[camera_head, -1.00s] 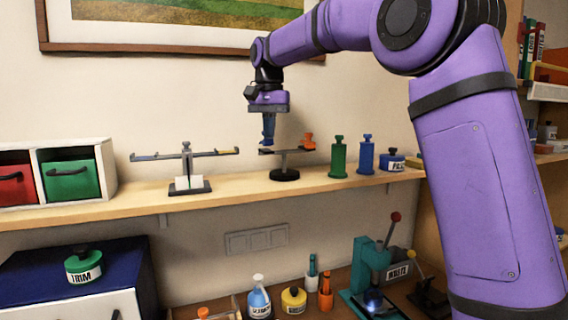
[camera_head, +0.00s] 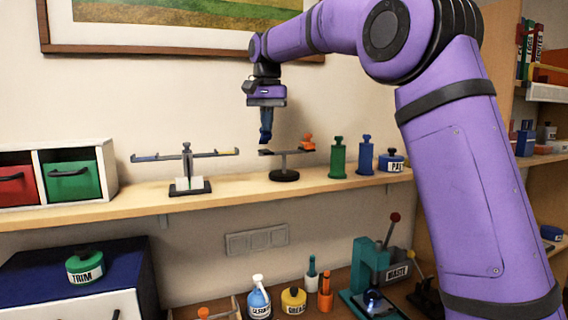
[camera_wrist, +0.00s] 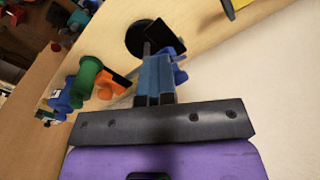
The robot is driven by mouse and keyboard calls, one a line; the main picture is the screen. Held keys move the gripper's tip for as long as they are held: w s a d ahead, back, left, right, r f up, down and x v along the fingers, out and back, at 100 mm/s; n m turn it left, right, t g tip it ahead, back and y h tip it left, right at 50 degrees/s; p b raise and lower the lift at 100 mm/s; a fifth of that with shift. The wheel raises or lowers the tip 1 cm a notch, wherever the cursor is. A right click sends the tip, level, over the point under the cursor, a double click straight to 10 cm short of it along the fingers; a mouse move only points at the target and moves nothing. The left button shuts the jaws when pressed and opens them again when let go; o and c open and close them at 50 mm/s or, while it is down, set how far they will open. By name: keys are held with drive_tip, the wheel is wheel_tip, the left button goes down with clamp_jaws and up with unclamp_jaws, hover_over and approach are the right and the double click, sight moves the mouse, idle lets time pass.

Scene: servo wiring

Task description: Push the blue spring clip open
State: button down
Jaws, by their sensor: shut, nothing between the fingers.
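My gripper (camera_head: 265,138) points down with its fingers shut, just above the left end of the small balance (camera_head: 285,174) on the shelf. In the wrist view my gripper (camera_wrist: 155,62) shows its two blue-grey fingers side by side. A brighter blue piece (camera_wrist: 180,76) sticks out from behind them, also seen low on the fingers in the head view; I cannot tell whether it is part of the gripper or separate. The balance's black left plate (camera_wrist: 165,38) lies past the fingertips, apparently not touched. I cannot clearly make out a blue spring clip in either view.
An orange weight (camera_head: 308,142) sits on the balance's right end. A teal press (camera_head: 368,262) stands below.

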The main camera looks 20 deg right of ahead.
drive_tip(key=shift+w+d+f, duration=0.15)
drive_tip(key=shift+w+f, duration=0.6)
drive_tip(key=shift+f, duration=0.35)
drive_tip(key=shift+r, duration=0.1)
drive_tip(key=shift+s+r, duration=0.15)
drive_tip(key=shift+r, duration=0.55)
drive_tip(key=shift+s+r, duration=0.15)
drive_tip(key=shift+r, duration=0.55)
drive_tip(key=shift+s+r, duration=0.4)
drive_tip(key=shift+r, duration=0.3)
drive_tip(key=shift+s+r, duration=0.35)
drive_tip(key=shift+r, duration=0.35)
